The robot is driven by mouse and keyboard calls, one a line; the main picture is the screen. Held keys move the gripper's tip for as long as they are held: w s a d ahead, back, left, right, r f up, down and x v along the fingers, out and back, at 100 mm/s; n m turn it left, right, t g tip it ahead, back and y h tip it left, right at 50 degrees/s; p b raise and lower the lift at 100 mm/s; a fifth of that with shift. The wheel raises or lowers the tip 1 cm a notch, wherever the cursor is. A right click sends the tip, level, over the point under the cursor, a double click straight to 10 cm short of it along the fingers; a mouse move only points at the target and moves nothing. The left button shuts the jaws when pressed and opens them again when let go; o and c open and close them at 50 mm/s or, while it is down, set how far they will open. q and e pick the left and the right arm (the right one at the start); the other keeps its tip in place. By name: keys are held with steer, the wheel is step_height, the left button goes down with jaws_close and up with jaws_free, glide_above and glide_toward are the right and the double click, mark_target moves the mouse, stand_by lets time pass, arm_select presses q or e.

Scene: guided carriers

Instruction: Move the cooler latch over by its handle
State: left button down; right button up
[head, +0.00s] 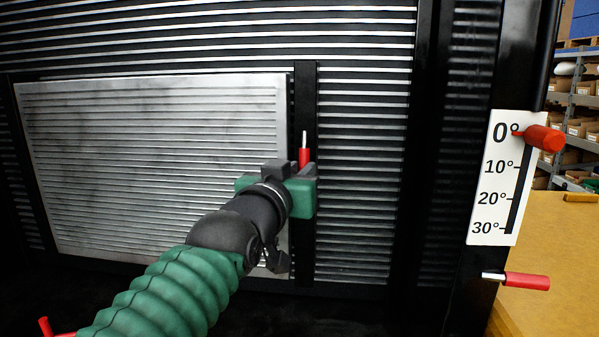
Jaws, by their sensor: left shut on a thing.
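A silver slatted cooler panel (150,160) fills the left middle of the head view. Along its right edge runs a dark upright strip (304,100). On it is the cooler latch's red handle (304,156) with a thin metal pin sticking up. My left gripper (290,188), with green and dark grey fingers, is at the panel's right edge, shut on the handle. The gripper hides the handle's lower part and the latch body. My right gripper is not in view.
To the right, a white angle scale (495,180) marked 0° to 30° has a red knob (545,137) at 0°. A red-gripped lever (526,281) sticks out below it. A yellow surface (560,250) and stocked shelves (585,105) stand beyond.

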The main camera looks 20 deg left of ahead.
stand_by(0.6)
arm_select(q)
steer(key=shift+s+d+r+n+g+h+p, duration=0.15)
steer(key=shift+s+r+g, duration=0.35)
steer(key=shift+g, duration=0.65)
steer(key=shift+s+d+r+n+g+h+p, duration=0.15)
steer(key=shift+s+r+g, duration=0.3)
steer(key=shift+g, duration=0.65)
steer(key=shift+s+d+r+n+g+h+p, duration=0.15)
steer(key=shift+s+r+g, duration=0.35)
steer(key=shift+g, duration=0.65)
